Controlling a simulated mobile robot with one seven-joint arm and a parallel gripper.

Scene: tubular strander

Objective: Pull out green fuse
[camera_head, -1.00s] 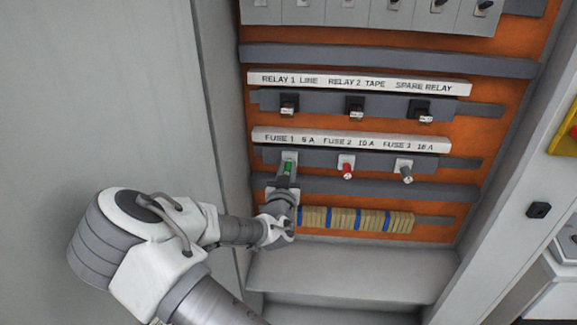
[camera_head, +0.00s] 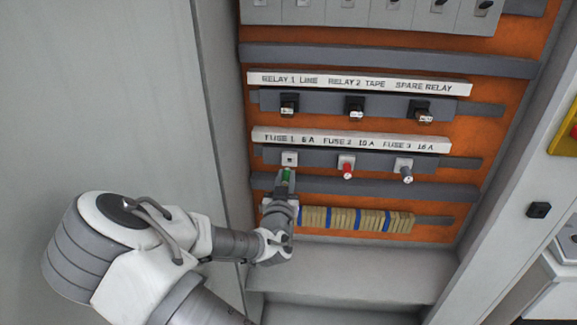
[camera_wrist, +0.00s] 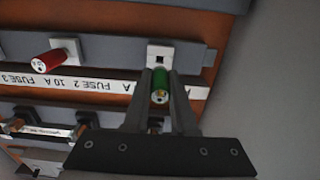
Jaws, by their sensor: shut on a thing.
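The green fuse (camera_head: 286,176) is between the fingers of my gripper (camera_head: 284,182), which is shut on it. In the head view the fuse is below its white holder, FUSE 1 6 A (camera_head: 289,159), whose front shows bare with a dark opening. In the wrist view the green fuse (camera_wrist: 160,88) shows between the two dark fingers of my gripper (camera_wrist: 160,98), in front of the white holder (camera_wrist: 161,55). A dark opening shows in that holder above the fuse.
The red fuse (camera_head: 346,171) and the grey fuse (camera_head: 406,175) sit in their holders to the right. The relays (camera_head: 355,108) are above, and a terminal strip (camera_head: 355,220) is below. The cabinet's left wall (camera_head: 225,100) is close to my arm.

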